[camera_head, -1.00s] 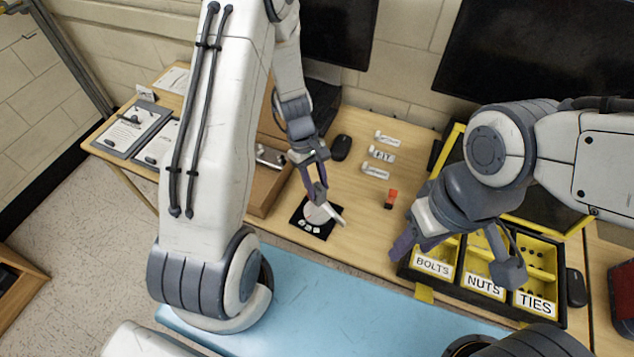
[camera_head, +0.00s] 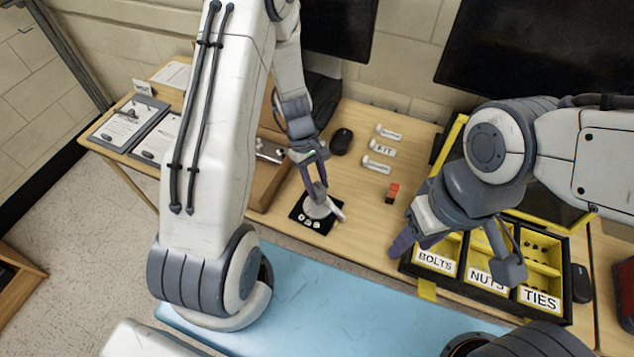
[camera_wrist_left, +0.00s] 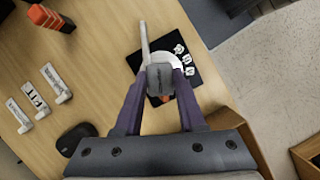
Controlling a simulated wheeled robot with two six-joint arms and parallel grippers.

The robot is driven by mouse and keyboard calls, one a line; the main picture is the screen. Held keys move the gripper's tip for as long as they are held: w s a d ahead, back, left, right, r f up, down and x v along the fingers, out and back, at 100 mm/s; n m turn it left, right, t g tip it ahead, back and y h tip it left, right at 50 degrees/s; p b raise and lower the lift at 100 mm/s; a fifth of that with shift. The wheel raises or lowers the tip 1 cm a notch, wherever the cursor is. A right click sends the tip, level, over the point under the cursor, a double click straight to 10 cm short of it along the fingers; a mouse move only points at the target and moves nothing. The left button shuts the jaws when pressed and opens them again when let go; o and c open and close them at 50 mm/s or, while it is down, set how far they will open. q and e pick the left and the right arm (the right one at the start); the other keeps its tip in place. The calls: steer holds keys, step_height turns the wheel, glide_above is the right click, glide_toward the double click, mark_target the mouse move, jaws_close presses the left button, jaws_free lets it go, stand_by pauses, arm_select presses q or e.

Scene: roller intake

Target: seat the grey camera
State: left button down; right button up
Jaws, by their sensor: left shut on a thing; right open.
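My left gripper (camera_head: 317,193) is shut on a grey camera and holds it over a black square plate (camera_head: 299,221). In the left wrist view, the grey camera (camera_wrist_left: 160,78) sits between the purple fingers, above a round white base (camera_wrist_left: 175,61) on the black plate (camera_wrist_left: 208,83). A pale grey bar (camera_wrist_left: 145,40) sticks out from beside it. I cannot tell whether the camera touches the base. Several small white pieces (camera_wrist_left: 186,60) lie on the plate. My right gripper (camera_head: 455,255) is open and empty near the sorting bin's front left.
A black and yellow bin (camera_head: 468,287) labelled BOLTS, NUTS and TIES stands at the right. Small white labelled blocks (camera_head: 382,150), a red and black piece (camera_head: 392,192) and a mouse (camera_head: 341,141) lie behind the plate. A brown tray (camera_head: 268,185) stands left of it.

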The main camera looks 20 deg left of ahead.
mark_target(315, 184)
arm_select(q)
steer(key=shift+f, duration=0.15)
steer(key=shift+f, duration=0.2)
stand_by(1.1)
steer(key=shift+f+b, duration=1.05)
steer(key=shift+f, duration=0.15)
steer(key=c, duration=0.8)
jaws_free()
